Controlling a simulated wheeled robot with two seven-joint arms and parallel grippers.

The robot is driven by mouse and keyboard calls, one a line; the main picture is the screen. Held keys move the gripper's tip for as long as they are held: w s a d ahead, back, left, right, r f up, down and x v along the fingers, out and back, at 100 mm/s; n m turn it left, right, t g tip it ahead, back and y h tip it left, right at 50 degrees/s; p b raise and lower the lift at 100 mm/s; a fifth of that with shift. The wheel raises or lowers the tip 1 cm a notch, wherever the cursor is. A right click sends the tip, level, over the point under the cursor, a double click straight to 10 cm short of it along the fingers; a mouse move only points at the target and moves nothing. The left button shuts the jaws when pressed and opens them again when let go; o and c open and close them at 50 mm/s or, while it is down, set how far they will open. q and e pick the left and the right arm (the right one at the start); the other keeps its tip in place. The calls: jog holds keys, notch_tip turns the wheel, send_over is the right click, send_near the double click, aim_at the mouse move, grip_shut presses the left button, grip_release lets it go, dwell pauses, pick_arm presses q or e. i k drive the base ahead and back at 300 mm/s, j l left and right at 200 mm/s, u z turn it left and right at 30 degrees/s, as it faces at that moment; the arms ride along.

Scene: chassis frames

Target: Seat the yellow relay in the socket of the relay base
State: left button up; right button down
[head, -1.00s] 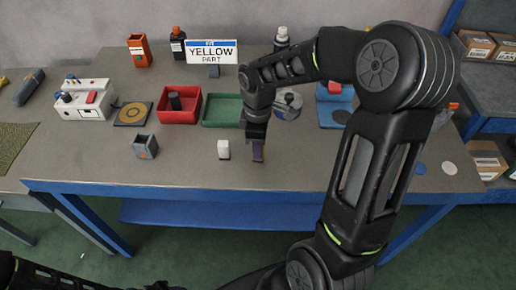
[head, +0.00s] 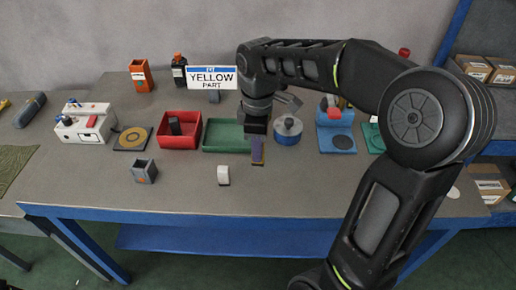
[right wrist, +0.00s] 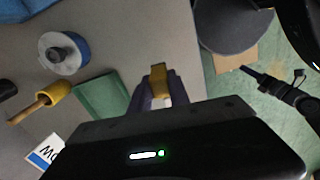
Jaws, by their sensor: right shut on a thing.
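My right gripper (head: 258,160) is shut on the yellow relay, above the front middle of the table. The yellow relay (right wrist: 160,80) shows between the two purple-grey fingers in the right wrist view; in the head view only a small yellow-orange bit shows at the fingertips. A small grey open-topped block (head: 144,172) with an orange mark stands to the left, apart from the gripper; it looks like the relay base, but I cannot tell for sure. My left gripper is out of the head view.
A white block (head: 223,175) stands close left of the gripper. Behind are a green tray (head: 222,147), a red bin (head: 165,141), a round blue-grey part (head: 288,136) and a blue fixture (head: 336,143). The table front between the grey and white blocks is clear.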

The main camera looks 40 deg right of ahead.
aim_at(143, 170)
jog(key=i+j, duration=0.25)
jog(key=j, duration=0.15)
jog(key=i+j, duration=0.2)
jog(key=j, duration=0.25)
jog(key=i+j, duration=0.25)
jog(key=j, duration=0.15)
